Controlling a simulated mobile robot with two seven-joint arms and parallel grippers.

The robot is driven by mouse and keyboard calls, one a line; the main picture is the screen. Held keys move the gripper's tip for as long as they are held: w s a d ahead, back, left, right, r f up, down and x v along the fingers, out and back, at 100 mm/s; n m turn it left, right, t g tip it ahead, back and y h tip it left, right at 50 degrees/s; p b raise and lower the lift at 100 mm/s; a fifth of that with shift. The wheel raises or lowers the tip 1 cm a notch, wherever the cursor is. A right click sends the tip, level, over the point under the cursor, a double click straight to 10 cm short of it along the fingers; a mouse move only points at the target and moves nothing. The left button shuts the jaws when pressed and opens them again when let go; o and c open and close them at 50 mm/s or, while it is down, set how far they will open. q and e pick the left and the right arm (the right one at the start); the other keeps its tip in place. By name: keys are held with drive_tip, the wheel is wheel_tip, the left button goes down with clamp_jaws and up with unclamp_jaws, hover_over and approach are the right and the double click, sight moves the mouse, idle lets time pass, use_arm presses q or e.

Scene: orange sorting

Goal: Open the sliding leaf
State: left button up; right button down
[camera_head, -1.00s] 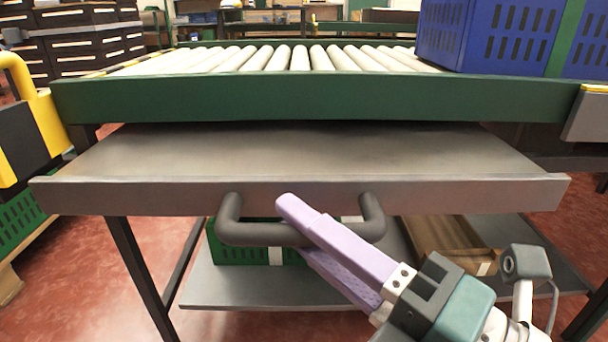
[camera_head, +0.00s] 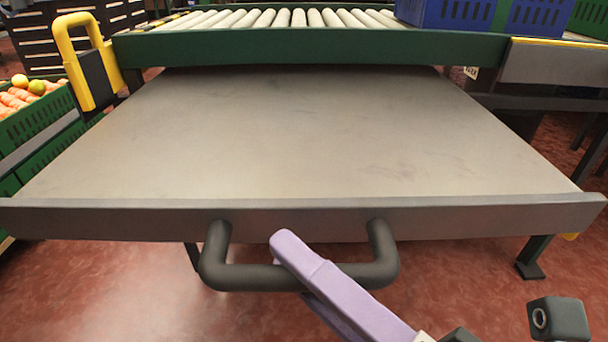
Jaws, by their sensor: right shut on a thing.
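The sliding leaf (camera_head: 290,140) is a flat grey metal panel that stands far out from under the green-framed roller conveyor (camera_head: 310,47). Its front lip carries a dark U-shaped handle (camera_head: 235,277). My right gripper (camera_head: 290,262) has lilac fingers and comes in from the lower right. It is shut on the handle's crossbar, with one finger above and in front of the bar and the other mostly hidden below. My left gripper is not in view.
The top of the leaf is bare. Blue crates (camera_head: 448,14) stand on the conveyor at the back right. Red floor (camera_head: 130,290) shows in front.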

drive_tip(key=c, duration=0.8)
unclamp_jaws()
drive_tip(key=shift+o, duration=0.2)
drive_tip(key=shift+d, duration=0.1)
drive_tip(key=p+v, duration=0.1)
drive_tip(key=v, duration=0.8)
drive_tip(key=shift+s+d+p, duration=0.25)
drive_tip(key=shift+s+p, duration=0.1)
drive_tip(key=shift+p, duration=0.05)
